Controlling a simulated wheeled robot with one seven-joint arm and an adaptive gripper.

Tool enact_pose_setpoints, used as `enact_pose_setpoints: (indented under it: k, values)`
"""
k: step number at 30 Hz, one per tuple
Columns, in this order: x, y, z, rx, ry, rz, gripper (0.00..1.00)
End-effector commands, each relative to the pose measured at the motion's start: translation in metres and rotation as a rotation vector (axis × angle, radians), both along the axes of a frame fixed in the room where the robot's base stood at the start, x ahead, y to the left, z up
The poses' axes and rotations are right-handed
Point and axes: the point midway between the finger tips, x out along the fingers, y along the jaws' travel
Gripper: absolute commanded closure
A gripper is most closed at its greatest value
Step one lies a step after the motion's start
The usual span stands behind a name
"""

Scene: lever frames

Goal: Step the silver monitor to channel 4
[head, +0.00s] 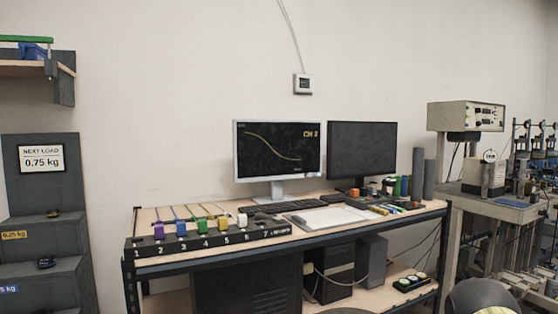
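The silver monitor (278,188) stands on the back of the workbench, left of a dark black-framed monitor (361,150). Its lit black screen (270,155) shows a falling yellow curve. Its yellow channel label (311,134) reads "CH" and a small digit, which looks like 2 or 3. A dark numbered strip (210,246) runs along the bench's front left, with purple, blue, green, yellow and white blocks along it. A small box with coloured buttons (411,283) sits on the lower shelf at right.
The workbench (340,239) holds a dark keyboard (290,206), a white sheet (330,216) and several small items at right. Dark cylinders (418,174) stand at its right end. Grey steps (48,235) are at left, laboratory equipment (466,117) at right.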

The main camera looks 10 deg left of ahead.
Motion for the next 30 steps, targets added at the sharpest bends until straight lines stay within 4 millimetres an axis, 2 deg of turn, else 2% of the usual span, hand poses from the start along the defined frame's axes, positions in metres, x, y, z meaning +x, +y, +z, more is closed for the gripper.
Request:
enact_pose_setpoints:
  k: [1,4,30]
  values:
    - [0.0000,0.0000,0.0000,0.000,0.000,0.000,0.84]
    - [0.0000,0.0000,0.0000,0.000,0.000,0.000,1.00]
    - [0.0000,0.0000,0.0000,0.000,0.000,0.000,1.00]
